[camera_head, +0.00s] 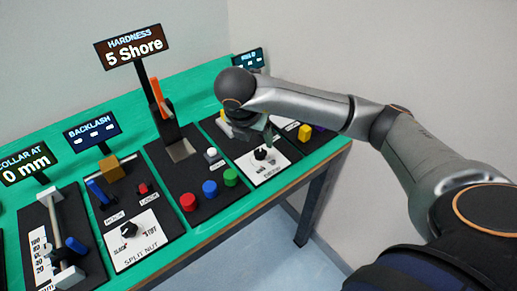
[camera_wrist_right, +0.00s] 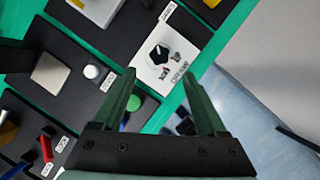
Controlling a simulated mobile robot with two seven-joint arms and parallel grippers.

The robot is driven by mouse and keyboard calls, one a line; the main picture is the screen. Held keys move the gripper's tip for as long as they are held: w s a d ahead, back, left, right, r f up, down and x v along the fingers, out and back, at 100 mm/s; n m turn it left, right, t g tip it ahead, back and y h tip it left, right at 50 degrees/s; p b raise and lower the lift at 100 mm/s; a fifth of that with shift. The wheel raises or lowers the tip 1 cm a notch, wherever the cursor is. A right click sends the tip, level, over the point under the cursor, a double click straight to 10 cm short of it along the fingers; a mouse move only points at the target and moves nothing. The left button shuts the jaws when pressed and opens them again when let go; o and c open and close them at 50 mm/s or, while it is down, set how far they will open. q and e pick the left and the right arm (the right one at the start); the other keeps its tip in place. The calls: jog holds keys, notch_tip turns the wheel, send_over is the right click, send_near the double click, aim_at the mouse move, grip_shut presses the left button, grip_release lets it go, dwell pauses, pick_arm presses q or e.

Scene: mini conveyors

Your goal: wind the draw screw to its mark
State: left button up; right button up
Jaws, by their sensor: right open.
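A black knob (camera_head: 260,154) sits on a white plate (camera_head: 262,170) at the right part of the bench. I cannot read its label well enough to confirm it is the draw screw. In the right wrist view the knob (camera_wrist_right: 159,54) shows just beyond my fingertips, on the white plate (camera_wrist_right: 172,75) with dark marks. My right gripper (camera_head: 256,132) is open and empty, above and behind the knob in the head view. In the right wrist view the gripper (camera_wrist_right: 160,78) has its green fingers spread, apart from the knob. My left gripper is not in view.
Red (camera_head: 188,201), blue (camera_head: 210,188) and green (camera_head: 230,177) buttons stand left of the plate. A white button (camera_head: 212,154) is near. Yellow block (camera_head: 304,132) stands right. A split nut dial (camera_head: 129,230) is further left. My arm partly covers a back-right display (camera_head: 249,60).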

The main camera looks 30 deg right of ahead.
aim_at(260, 152)
jog(key=x, duration=0.8)
jog(key=shift+f+p, duration=0.3)
jog(key=shift+f, duration=0.05)
grip_shut()
